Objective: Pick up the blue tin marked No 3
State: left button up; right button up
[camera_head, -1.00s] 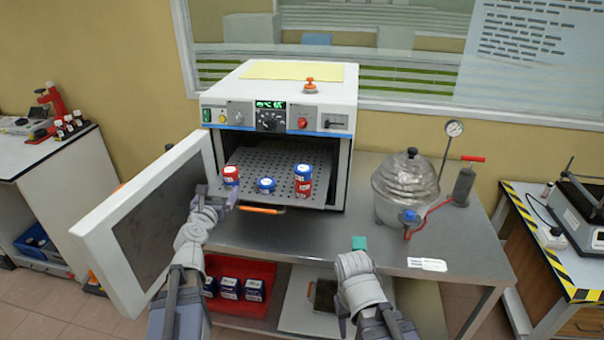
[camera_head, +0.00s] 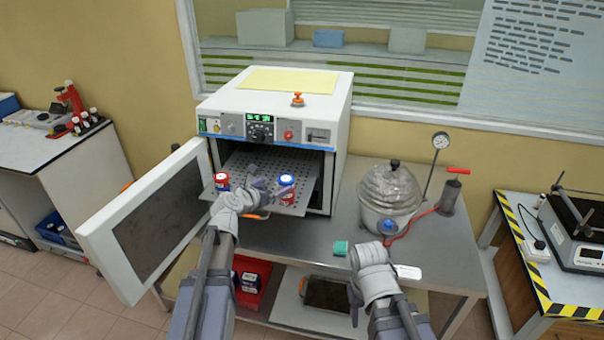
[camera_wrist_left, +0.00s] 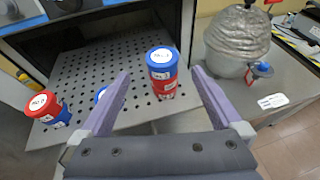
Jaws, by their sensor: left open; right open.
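Tins stand on the perforated oven tray (camera_wrist_left: 100,64). At its right, a blue tin (camera_wrist_left: 161,60) with a white-labelled top sits on a red one (camera_wrist_left: 164,86); the pair also shows in the head view (camera_head: 287,180). The label is too small to read surely. Another blue tin (camera_wrist_left: 101,94) is mostly hidden behind my left finger. At the left stand a red tin (camera_wrist_left: 42,105) and blue one (camera_wrist_left: 60,117). My left gripper (camera_wrist_left: 160,74) is open and empty, its fingers pointing at the right stack. My right gripper (camera_head: 354,303) is low at the table front, partly hidden.
The open oven door (camera_head: 150,220) stands left of my left arm. A teal block (camera_head: 340,248) lies on the steel table (camera_head: 440,260). A silver pot (camera_head: 388,195) with a gauge stands right. A red bin (camera_head: 250,290) is below.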

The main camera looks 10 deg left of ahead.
aim_at(283, 182)
pick_arm(q)
jog(key=shift+w+d+f, duration=0.15)
jog(key=shift+w+d, duration=0.25)
jog(key=shift+d, duration=0.1)
jog(key=shift+b+x, duration=0.55)
jog(key=shift+x, duration=0.45)
jog(key=shift+w+f+h, duration=0.1)
jog(key=shift+w+h, duration=0.15)
jog(key=shift+h, duration=0.05)
jog(key=x, duration=0.1)
jog(key=b+x, duration=0.1)
jog(key=x, duration=0.1)
jog(key=b+x, duration=0.1)
jog(key=shift+w+a+f, duration=0.2)
jog(key=shift+w+f, duration=0.05)
jog(key=shift+w, duration=0.1)
jog(key=shift+s, duration=0.1)
jog(key=shift+r, duration=0.1)
jog(key=c, duration=1.4)
